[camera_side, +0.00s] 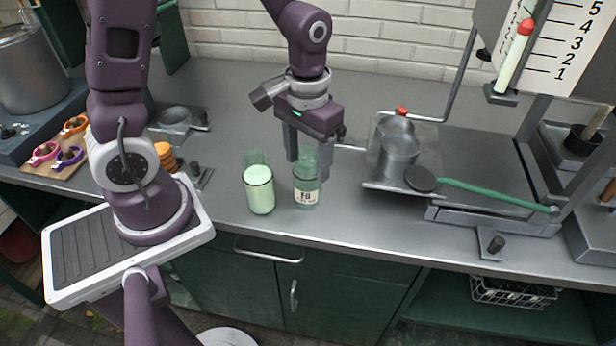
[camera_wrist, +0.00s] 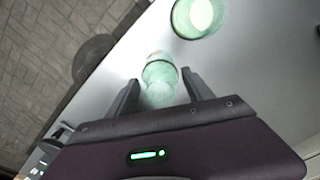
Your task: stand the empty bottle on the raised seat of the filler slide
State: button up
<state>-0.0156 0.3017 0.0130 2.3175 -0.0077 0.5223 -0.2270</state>
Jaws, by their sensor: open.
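The empty bottle, clear green glass with a white label (camera_side: 306,196), stands upright on the steel counter. My gripper (camera_side: 308,166) is above it with its fingers pointing down, one on each side of the bottle's upper part. The fingers are open, and in the wrist view the bottle (camera_wrist: 160,74) is between them, with a gap visible at the sides. The filler slide (camera_side: 480,165) is at the right, a grey metal frame with a green rod. A dark round disc (camera_side: 421,178) at its near left end may be the raised seat; I cannot tell for sure.
A glass of pale green liquid (camera_side: 259,190) stands just left of the bottle; it also shows in the wrist view (camera_wrist: 200,17). Metal cylinders (camera_side: 396,150) stand by the slide. The counter's front edge is close to the bottle.

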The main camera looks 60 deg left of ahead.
aim_at(308, 145)
jog(key=c, duration=0.9)
jog(key=shift+r, duration=0.25)
jog(key=c, duration=0.4)
jog(key=shift+r, duration=1.25)
grip_shut()
jog(key=shift+r, duration=0.1)
notch_tip(308, 145, up, 22)
jog(key=f, duration=0.1)
jog(key=w+d, duration=0.3)
jog(key=w, duration=0.5)
jog(key=w+d, duration=0.4)
jog(key=w, duration=0.5)
notch_tip(308, 145, down, 9)
jog(key=shift+s+r+m, duration=0.15)
jog(key=shift+s+m, duration=0.1)
jog(key=shift+m, duration=0.15)
